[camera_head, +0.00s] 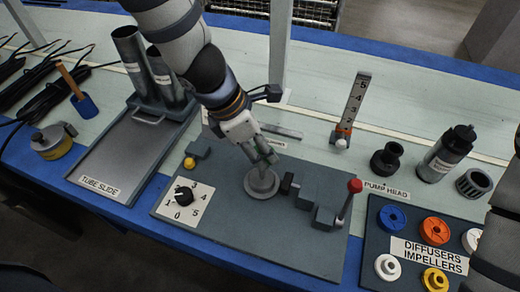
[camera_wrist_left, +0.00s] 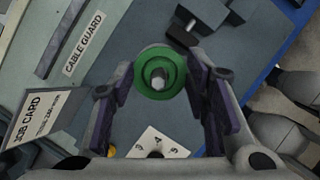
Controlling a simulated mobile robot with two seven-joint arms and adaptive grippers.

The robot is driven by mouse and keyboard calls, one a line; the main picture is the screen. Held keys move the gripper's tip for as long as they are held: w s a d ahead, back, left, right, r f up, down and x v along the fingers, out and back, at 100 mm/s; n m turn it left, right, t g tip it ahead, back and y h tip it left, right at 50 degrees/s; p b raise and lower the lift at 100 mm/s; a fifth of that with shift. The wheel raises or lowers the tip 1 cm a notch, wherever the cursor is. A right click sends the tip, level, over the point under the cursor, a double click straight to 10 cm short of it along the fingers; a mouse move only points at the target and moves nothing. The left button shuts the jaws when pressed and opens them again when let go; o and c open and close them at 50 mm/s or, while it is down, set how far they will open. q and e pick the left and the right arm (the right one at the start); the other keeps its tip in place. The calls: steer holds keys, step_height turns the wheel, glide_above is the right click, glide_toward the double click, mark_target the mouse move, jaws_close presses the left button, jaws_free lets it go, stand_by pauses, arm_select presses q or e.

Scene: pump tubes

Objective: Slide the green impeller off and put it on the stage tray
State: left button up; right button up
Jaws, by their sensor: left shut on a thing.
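The green impeller (camera_wrist_left: 150,82) is a round stepped disc between the fingers of my left gripper (camera_wrist_left: 163,92) in the left wrist view. A grey shaft end (camera_wrist_left: 158,77) shows in its centre. In the head view my left gripper (camera_head: 264,158) points down just above a round grey base (camera_head: 262,184) on the dark bench plate, and mostly hides the impeller. My left gripper is shut on the impeller. A dark tray (camera_head: 378,258) labelled DIFFUSERS IMPELLERS is at the right; no tray labelled stage shows. My right gripper is not in view.
The tray holds blue (camera_head: 392,218), orange (camera_head: 435,230), white (camera_head: 387,267) and yellow (camera_head: 434,280) parts. A red-knobbed lever (camera_head: 350,198) and grey blocks stand right of the gripper. A numbered upright gauge (camera_head: 354,105) stands behind. A dial (camera_head: 184,194) is at the left.

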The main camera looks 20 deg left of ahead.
arm_select(q)
steer(key=shift+a+r+p, duration=0.1)
steer(key=shift+r+p, duration=0.45)
steer(key=shift+r, duration=4.2)
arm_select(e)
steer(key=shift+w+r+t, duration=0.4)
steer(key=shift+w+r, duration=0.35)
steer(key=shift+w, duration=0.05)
arm_select(q)
steer(key=shift+f, duration=0.1)
